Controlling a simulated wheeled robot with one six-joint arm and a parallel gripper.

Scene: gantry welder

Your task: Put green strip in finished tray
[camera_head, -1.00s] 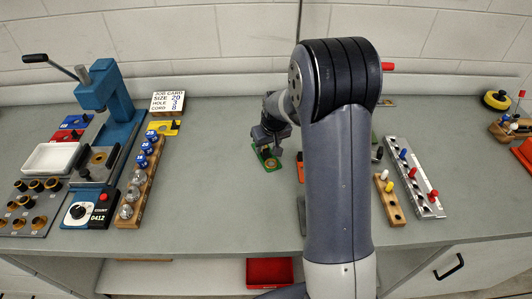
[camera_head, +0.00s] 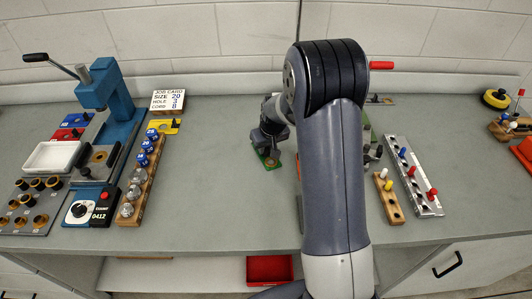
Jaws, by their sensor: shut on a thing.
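A small green piece with a gold ring (camera_head: 268,162), which looks like the green strip, is at the middle of the bench. My gripper (camera_head: 267,149) is over it, with the fingertips low at the piece and shut on it. The fingers are small and dark, and I cannot tell whether the piece is clear of the bench. No tray is readably marked as finished. A white tray (camera_head: 50,172) stands at the left, and a red tray (camera_head: 268,281) sits on the shelf below the bench.
A blue press (camera_head: 118,110) stands at the left beside a wooden rack (camera_head: 130,205). Red, blue and yellow plates lie near it. A silver rack (camera_head: 417,190) and wooden peg block (camera_head: 389,205) are at the right. Bench left of my gripper is clear.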

